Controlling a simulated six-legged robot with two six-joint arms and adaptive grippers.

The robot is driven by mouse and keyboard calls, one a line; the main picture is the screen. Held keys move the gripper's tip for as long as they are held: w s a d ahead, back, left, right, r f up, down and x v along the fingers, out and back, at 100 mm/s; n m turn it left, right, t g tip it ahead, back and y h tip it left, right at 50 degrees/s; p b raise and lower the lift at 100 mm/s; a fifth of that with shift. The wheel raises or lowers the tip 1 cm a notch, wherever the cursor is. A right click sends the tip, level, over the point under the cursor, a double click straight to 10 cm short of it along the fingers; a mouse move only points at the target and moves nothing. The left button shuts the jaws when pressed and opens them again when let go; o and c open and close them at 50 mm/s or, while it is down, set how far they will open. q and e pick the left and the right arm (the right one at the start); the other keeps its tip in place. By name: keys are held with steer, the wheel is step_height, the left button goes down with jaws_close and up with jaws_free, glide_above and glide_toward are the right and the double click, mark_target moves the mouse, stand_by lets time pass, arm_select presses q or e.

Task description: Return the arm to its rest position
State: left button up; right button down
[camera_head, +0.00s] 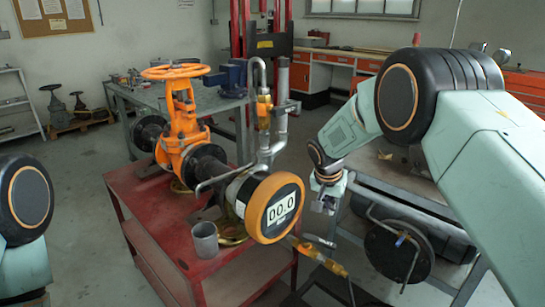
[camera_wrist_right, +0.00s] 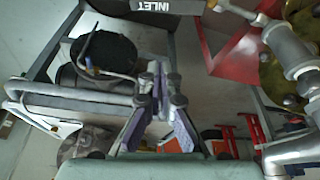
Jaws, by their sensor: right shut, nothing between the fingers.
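My right arm (camera_head: 490,140) comes in from the right in the head view, bent down at its elbow. My right gripper (camera_head: 325,205) hangs in the air just right of the gauge and pipes, apart from them. In the right wrist view the fingers of my right gripper (camera_wrist_right: 160,85) are together with nothing between them. Part of my left arm (camera_head: 25,200) shows at the left edge of the head view; its gripper is out of view. The orange gate valve (camera_head: 182,125) stands on the red table (camera_head: 150,210), with an orange-rimmed gauge (camera_head: 272,207) reading 00.0.
A metal cup (camera_head: 204,240) stands at the red table's front. A black flange (camera_head: 398,250) with a bent rod sits on a grey frame below my right arm. Metal pipes (camera_head: 272,130) rise behind the gauge. Workbenches and a red press stand behind. The floor at the lower left is clear.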

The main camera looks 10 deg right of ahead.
mark_target(314, 238)
steer(key=a+f+n, duration=0.1)
steer(key=f, duration=0.1)
steer(key=s+a+f+n+t+y, duration=0.1)
steer(key=f+n, duration=0.1)
steer(key=s+a+f+n+t+y, duration=0.1)
steer(key=f, duration=0.1)
steer(key=shift+s+a+f+n, duration=0.1)
steer(key=shift+s+a+n, duration=0.15)
steer(key=shift+a+n, duration=0.15)
steer(key=s+a+f+n, duration=0.1)
steer(key=s+f+n, duration=0.1)
steer(key=s+f, duration=0.75)
steer(key=s+f+g, duration=0.1)
steer(key=s+g, duration=0.1)
steer(key=s, duration=1.5)
steer(key=s+f+g+b, duration=0.1)
steer(key=s+f+g, duration=0.1)
steer(key=s, duration=1.6)
steer(key=shift+s+n+g, duration=0.2)
steer(key=shift+n+g, duration=0.2)
steer(key=shift+g, duration=0.1)
steer(key=shift+d, duration=0.1)
